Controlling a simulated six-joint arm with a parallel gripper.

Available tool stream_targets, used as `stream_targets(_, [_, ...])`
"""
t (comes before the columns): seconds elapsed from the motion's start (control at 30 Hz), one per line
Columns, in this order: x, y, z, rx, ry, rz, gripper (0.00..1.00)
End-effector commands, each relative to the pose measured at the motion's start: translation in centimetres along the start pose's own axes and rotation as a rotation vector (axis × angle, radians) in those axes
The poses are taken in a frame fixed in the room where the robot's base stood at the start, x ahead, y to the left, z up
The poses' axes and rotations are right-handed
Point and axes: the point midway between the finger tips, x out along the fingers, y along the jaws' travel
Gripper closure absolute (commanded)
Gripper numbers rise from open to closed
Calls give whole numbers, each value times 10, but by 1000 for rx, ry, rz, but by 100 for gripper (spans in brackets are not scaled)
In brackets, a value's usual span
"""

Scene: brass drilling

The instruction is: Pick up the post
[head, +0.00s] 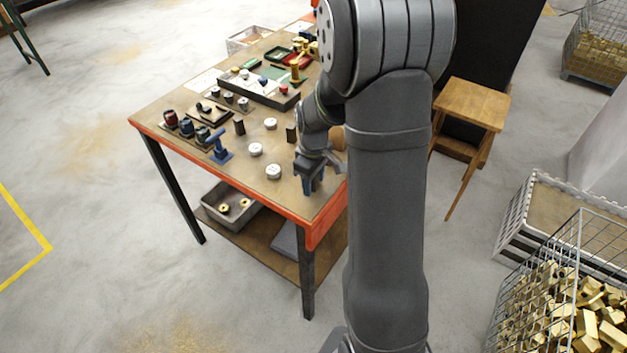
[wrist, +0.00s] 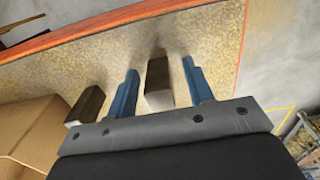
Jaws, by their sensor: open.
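A dark brown upright post (wrist: 158,84) stands on the worktable between the two blue fingers of my gripper (wrist: 159,66) in the wrist view. The fingers are apart, with a gap visible on each side of the post. In the head view my gripper (head: 313,183) is low over the table's near right corner, and its body hides the post there. A second dark post (wrist: 88,106) stands to the left of the fingers in the wrist view. Two dark posts also show in the head view, one (head: 291,134) just behind my gripper and another (head: 239,127) farther left.
The worktable (head: 190,100) has an orange front edge. White round pieces (head: 273,172) and a blue stand (head: 220,148) are left of my gripper. A tan box (wrist: 35,135) is at the left in the wrist view. A wooden stool (head: 472,103) stands right of the table.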

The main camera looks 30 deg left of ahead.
Motion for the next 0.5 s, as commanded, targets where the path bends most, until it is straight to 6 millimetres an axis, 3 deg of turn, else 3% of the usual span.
stream_targets(0.07, [0,0,0,0,0,0,53])
stream_targets(0.3, [-1,0,0,0,0,0,100])
stream_targets(0.5, [-1,0,0,0,1,1,100])
